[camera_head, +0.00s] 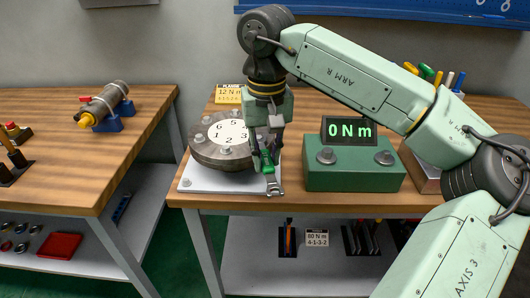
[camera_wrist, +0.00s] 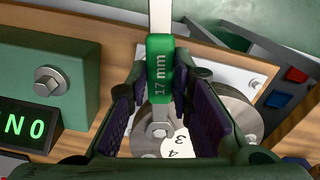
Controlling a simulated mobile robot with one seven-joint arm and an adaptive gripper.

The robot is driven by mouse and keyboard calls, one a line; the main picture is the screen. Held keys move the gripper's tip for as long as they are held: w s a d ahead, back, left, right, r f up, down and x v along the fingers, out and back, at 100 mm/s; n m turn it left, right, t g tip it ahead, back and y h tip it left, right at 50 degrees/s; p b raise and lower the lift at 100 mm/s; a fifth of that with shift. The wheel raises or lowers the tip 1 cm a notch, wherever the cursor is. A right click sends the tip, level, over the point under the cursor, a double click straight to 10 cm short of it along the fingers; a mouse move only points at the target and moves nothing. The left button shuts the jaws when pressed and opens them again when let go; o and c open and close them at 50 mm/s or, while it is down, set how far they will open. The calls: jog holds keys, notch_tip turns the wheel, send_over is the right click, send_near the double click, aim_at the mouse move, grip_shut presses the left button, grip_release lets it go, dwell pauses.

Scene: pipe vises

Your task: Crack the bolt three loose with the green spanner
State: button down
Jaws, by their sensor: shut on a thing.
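The round grey flange (camera_head: 207,155) sits on a white plate (camera_head: 205,185) at the bench front, with a numbered white disc and bolts around its rim. My gripper (camera_head: 265,157) is over its right side, pointing down. It is shut on the green spanner (camera_head: 268,168), whose grip marked 17 mm (camera_wrist: 160,75) is between the pads in the wrist view. The spanner's metal end (camera_wrist: 160,128) is at a bolt head beside the figures 3 and 4; I cannot tell how fully it is seated. In the head view my gripper hides this bolt.
A green box (camera_head: 355,177) with two bolts stands just right, its display (camera_head: 349,130) reading 0 N m. A yellow card (camera_head: 229,95) stands behind the flange. A pipe in a blue vise (camera_head: 105,103) is on the left bench, across a gap.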

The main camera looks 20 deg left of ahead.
jog(key=shift+w+d+n, duration=0.15)
jog(key=shift+d+n, duration=0.15)
jog(key=shift+n, duration=0.2)
jog(key=shift+w+d+n+p, duration=0.3)
jog(key=shift+d+n, duration=0.1)
jog(key=shift+n, duration=0.2)
jog(key=shift+w+d+n, duration=0.3)
jog(key=shift+n, duration=0.2)
jog(key=shift+w+d+n+p, duration=0.35)
jog(key=shift+n, duration=0.25)
jog(key=shift+w+d+n, duration=0.25)
jog(key=shift+w+n, duration=0.15)
jog(key=shift+n, duration=0.2)
